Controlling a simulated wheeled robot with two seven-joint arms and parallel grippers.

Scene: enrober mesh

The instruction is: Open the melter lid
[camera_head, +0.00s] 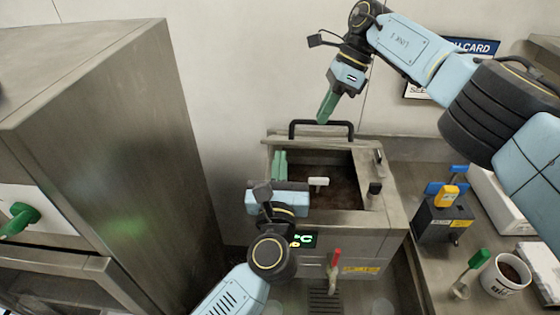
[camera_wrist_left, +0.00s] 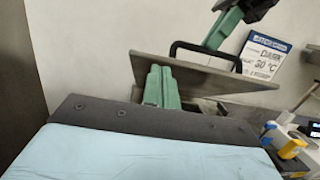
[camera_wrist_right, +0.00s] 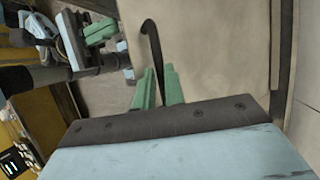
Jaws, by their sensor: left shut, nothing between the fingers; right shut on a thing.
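The melter (camera_head: 345,237) is a steel box with its top open, showing a brown inside. Its steel lid (camera_wrist_left: 200,73) is raised and tilted at the back, with a black handle (camera_head: 322,124) on it. My right gripper (camera_head: 325,110) is shut on this handle; the handle also runs to the green fingers in the right wrist view (camera_wrist_right: 152,42). My left gripper (camera_head: 280,163) is shut and empty over the left side of the opening. Its green fingers (camera_wrist_left: 161,88) show beneath the lid in the left wrist view. My left wrist hides the melter's front left corner.
A red-handled tap (camera_head: 336,259) and a green-lit display (camera_head: 304,239) are on the melter's front. A tall steel cabinet (camera_head: 110,130) stands left. On the right counter are a dark box with blue and yellow items (camera_head: 442,222) and a white mug (camera_head: 506,275).

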